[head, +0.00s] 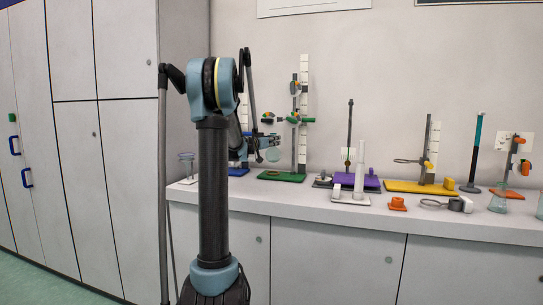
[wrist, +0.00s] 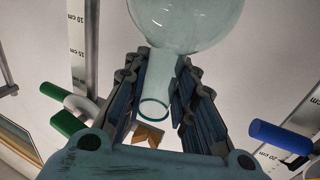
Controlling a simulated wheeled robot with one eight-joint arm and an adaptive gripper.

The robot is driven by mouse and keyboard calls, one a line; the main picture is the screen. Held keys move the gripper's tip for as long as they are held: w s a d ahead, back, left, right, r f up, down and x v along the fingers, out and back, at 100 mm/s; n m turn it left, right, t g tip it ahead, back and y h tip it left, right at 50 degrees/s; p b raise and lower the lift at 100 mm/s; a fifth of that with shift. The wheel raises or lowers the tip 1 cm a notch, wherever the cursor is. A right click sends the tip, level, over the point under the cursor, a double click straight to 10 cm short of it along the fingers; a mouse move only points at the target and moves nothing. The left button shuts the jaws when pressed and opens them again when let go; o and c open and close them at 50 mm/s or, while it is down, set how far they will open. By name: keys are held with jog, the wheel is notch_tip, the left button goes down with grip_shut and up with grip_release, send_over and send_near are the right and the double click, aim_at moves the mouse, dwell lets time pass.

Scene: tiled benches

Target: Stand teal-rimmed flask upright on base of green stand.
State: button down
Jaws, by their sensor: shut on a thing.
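The clear glass flask with a teal rim is held by its neck (wrist: 160,80) between the fingers of my gripper (wrist: 165,72) in the wrist view. Its round bulb (wrist: 185,20) sticks out past the fingertips and is cut off by the top edge. In the head view the flask (head: 272,155) is small and faint, in the air in front of the green stand, apart from its base (head: 281,176). My gripper (head: 257,142) there is partly hidden by my arm. The green stand has a tall ruler column (head: 303,125) with clamps on it; its green knobs (wrist: 67,124) show in the wrist view.
A blue stand (head: 238,171) is left of the green one, mostly behind my arm; its blue knob (wrist: 280,138) is close in the wrist view. Purple (head: 358,181) and yellow (head: 410,187) stands are to the right. A small glass vessel (head: 187,167) stands at the bench's left end.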

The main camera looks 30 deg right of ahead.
aim_at(273, 152)
jog(key=shift+s+a+f, duration=0.1)
jog(key=shift+f, duration=1.25)
jog(key=f, duration=0.3)
jog(key=shift+w+f, duration=0.15)
jog(key=shift+w, duration=0.05)
jog(key=c, duration=1.3)
grip_release()
jog(key=v, duration=1.2)
